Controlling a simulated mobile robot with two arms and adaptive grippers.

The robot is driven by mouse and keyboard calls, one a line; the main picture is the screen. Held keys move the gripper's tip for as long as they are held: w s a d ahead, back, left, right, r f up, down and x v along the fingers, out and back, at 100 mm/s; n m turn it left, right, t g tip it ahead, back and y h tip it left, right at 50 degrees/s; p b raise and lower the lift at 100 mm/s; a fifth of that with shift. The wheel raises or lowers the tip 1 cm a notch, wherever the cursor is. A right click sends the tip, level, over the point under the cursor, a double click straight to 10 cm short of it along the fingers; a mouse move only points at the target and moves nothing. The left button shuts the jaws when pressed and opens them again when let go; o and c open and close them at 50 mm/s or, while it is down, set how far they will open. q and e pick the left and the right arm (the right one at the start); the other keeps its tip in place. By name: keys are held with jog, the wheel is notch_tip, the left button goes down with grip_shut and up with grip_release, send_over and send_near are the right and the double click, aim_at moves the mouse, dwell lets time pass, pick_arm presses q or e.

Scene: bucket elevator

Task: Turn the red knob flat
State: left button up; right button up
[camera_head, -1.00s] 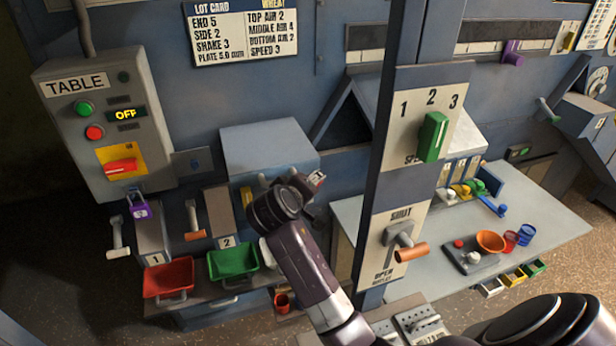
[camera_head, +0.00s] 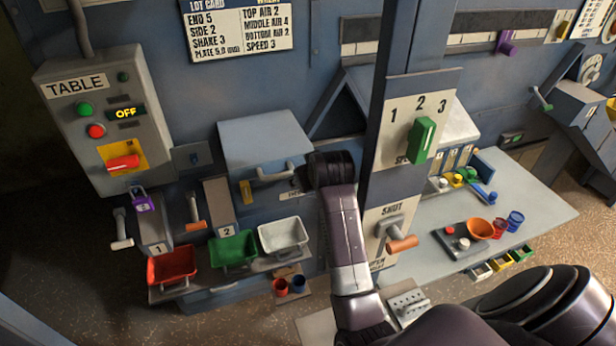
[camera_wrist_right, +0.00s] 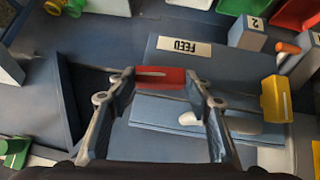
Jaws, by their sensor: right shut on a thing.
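A red knob (camera_wrist_right: 160,77) with a white line sits between the fingertips of my right gripper (camera_wrist_right: 161,79) in the right wrist view. The fingers are shut on its two ends. The knob's long side lies across that view, roughly along the FEED plate (camera_wrist_right: 185,46). In the head view my right wrist is at the blue cabinet just left of the pillar and hides the fingers and this knob. Another red handle (camera_head: 122,163) sits on a yellow plate on the TABLE box, away from the gripper. My left gripper is not in view.
The blue pillar (camera_head: 379,80) with a green knob (camera_head: 422,140) and an orange-tipped lever (camera_head: 401,243) stands close right of my arm. Red (camera_head: 172,267), green (camera_head: 233,251) and white (camera_head: 283,236) trays stand left.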

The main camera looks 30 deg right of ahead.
jog(key=shift+f, duration=0.15)
jog(key=o, duration=1.2)
jog(key=shift+c, duration=0.2)
jog(key=v, duration=1.2)
